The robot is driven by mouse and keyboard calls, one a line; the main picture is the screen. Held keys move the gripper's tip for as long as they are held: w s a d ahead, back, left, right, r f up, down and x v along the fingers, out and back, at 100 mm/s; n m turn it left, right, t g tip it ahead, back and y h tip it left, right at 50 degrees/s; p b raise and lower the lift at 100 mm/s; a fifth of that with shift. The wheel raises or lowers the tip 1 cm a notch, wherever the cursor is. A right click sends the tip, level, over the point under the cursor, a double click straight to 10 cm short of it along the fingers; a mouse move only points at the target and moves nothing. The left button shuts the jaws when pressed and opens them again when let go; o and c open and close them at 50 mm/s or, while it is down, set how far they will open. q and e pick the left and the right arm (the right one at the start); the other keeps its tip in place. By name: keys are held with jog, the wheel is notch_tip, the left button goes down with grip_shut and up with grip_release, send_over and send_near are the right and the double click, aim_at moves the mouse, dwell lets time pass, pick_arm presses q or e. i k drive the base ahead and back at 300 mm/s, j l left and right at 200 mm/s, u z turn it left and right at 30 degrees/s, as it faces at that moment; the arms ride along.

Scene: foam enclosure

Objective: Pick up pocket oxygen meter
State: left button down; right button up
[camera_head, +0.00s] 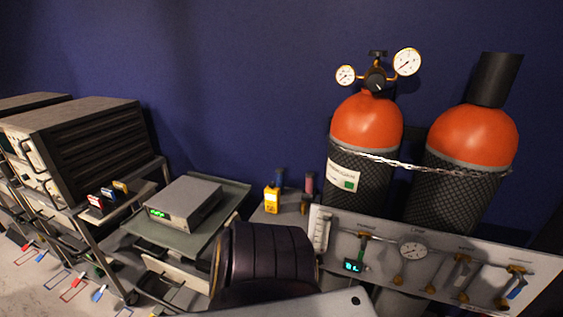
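A small yellow handheld device (271,199) with a small screen stands upright on a grey surface left of the orange-topped cylinders; it looks like a pocket meter, but its label is too small to read. Neither of my grippers shows in the head view.
Two orange-topped cylinders (366,122) (473,134) stand behind a chain. A valve panel (385,262) fronts them. A grey box with a green display (184,201) sits on a tray. A dark ribbed rounded shape (265,262) blocks the lower middle. Dark small containers stand behind the yellow device.

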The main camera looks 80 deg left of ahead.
aim_at(272, 196)
jog(key=j+u, duration=0.1)
jog(key=u, duration=2.75)
